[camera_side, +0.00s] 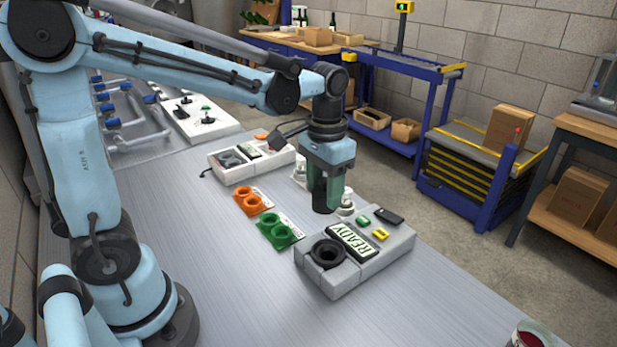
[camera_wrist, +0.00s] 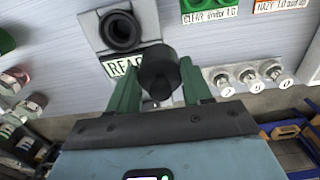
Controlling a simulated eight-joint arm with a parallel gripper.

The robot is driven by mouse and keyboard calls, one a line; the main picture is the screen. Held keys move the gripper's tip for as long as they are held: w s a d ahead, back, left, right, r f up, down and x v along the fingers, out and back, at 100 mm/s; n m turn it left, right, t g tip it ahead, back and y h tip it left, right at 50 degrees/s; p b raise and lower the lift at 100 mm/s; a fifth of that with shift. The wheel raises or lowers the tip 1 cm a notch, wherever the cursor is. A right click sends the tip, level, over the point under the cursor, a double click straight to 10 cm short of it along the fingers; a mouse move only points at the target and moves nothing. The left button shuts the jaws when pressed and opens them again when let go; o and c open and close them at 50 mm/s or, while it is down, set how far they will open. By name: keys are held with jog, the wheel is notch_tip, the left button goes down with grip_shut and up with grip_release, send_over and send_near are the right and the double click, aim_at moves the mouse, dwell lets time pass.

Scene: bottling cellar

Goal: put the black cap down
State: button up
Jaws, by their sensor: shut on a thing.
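My gripper (camera_side: 325,190) is shut on the black cap (camera_wrist: 160,74), a dark cylinder between its green fingers in the wrist view. In the side view the cap (camera_side: 321,200) shows low between the fingers, held above the table behind the grey meter (camera_side: 370,273). The meter has a black round well (camera_side: 327,253), which looks open in the wrist view (camera_wrist: 121,31), and a display reading READY. The cap is apart from the well.
A green two-ring holder (camera_side: 280,232) and an orange one (camera_side: 254,200) lie left of the meter. A white instrument (camera_side: 230,169) sits farther back.

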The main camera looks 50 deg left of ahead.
jog(key=w+a+f, duration=0.1)
jog(key=a+f, duration=0.1)
jog(key=a, duration=0.1)
jog(key=w+a+f, duration=0.1)
jog(key=a+f, duration=0.1)
jog(key=a, duration=0.2)
jog(key=w+a+f, duration=0.1)
jog(key=a+f, duration=0.1)
jog(key=a, duration=0.1)
jog(key=shift+a+f, duration=0.2)
jog(key=shift+f, duration=2.05)
jog(key=shift+f, duration=0.1)
jog(key=o, duration=1)
notch_tip(320, 180, up, 12)
jog(key=s+d+t, duration=0.7)
jog(key=s+d, duration=0.2)
jog(key=d, duration=0.1)
jog(key=shift+s, duration=0.15)
